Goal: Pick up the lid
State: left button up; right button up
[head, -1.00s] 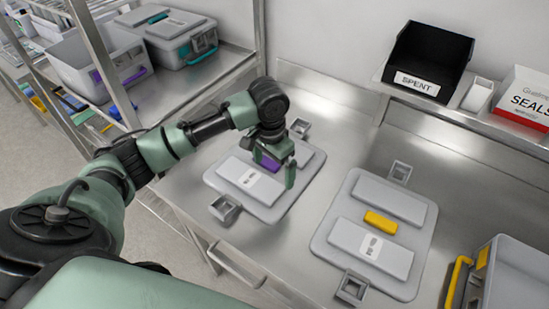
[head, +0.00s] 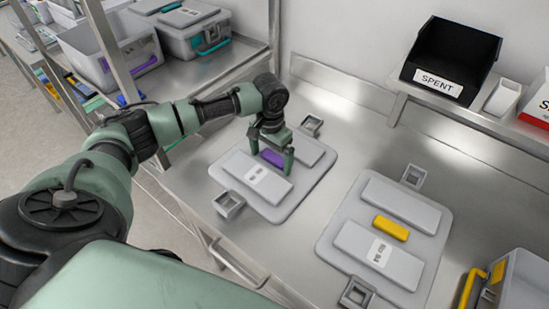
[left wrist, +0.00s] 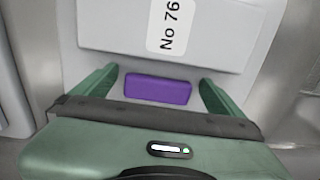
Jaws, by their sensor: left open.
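Two grey lids lie flat on the steel bench. The left lid (head: 291,205) has a purple handle block (head: 271,158) between two raised panels, a label and a square latch at each end. The right lid (head: 331,244) has a yellow handle block (head: 391,228). My left gripper (head: 271,166) is over the left lid, its fingers pointing down on either side of the purple handle. In the left wrist view, the purple handle (left wrist: 158,89) sits between the open fingers with gaps on both sides; the label reads "No 76". My right gripper is not in view.
A grey bin with a yellow handle (head: 522,282) stands at the lower right. A black SPENT bin (head: 447,58) and a small white tray (head: 502,97) sit on the back ledge. A rack with grey boxes (head: 190,50) stands at the left.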

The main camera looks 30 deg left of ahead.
pick_arm(q)
jog(key=c, duration=2)
jog(key=shift+w+r, duration=0.1)
jog(key=shift+r, duration=0.1)
